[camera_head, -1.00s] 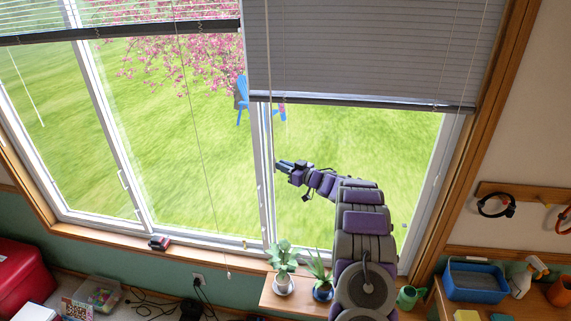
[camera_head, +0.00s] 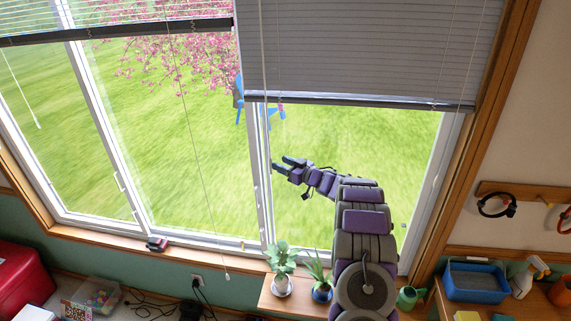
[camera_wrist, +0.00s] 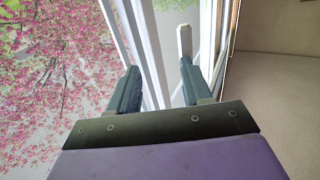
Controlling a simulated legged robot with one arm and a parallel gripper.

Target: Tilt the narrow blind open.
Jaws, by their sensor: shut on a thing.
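The narrow blind (camera_head: 370,50) hangs over the upper part of the right window. Its slats look closed, forming a grey sheet above a dark bottom rail (camera_head: 350,101). A thin pale wand (camera_head: 264,60) hangs at its left edge. My gripper (camera_head: 283,165) is below the bottom rail, near the window's left frame. In the wrist view my gripper (camera_wrist: 158,85) shows two dark fingers with a visible gap. A pale rod (camera_wrist: 184,42), seemingly the wand, runs down by the right finger. The exact contact is hard to see.
A wider blind (camera_head: 110,30) covers the top of the left window. Potted plants stand on a wooden shelf (camera_head: 292,303) below my arm. A red item (camera_head: 157,244) lies on the sill. A blue bin (camera_head: 475,282) is at right.

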